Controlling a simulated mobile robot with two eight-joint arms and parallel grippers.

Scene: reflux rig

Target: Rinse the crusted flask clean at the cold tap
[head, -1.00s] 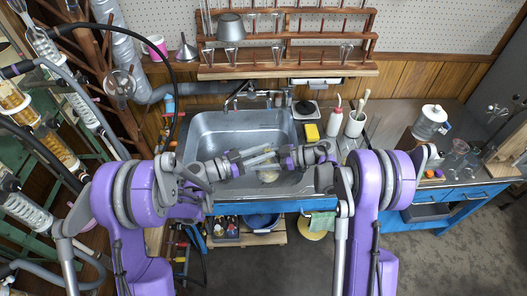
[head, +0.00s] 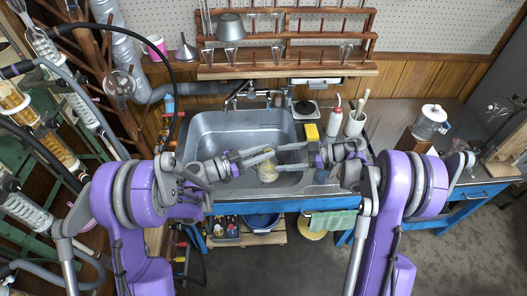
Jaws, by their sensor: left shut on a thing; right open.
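The crusted flask (head: 267,173) is a small round glass with a yellowish tint, over the front part of the steel sink basin. My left gripper (head: 270,154) reaches in from the left and is shut on the flask at its upper end; the fingers hide its neck. My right gripper (head: 284,157) is open and empty, just right of the flask, its fingers pointing left toward it. The tap (head: 251,94) stands at the sink's back rim, behind both grippers. I cannot make out running water.
The sink (head: 205,125) has free room behind the grippers. Right of it are a yellow sponge (head: 311,132), a red-capped bottle (head: 335,120) and a white pot with a brush (head: 355,122). A wooden glassware rack (head: 290,68) hangs above. A green cloth (head: 332,222) hangs at the front edge.

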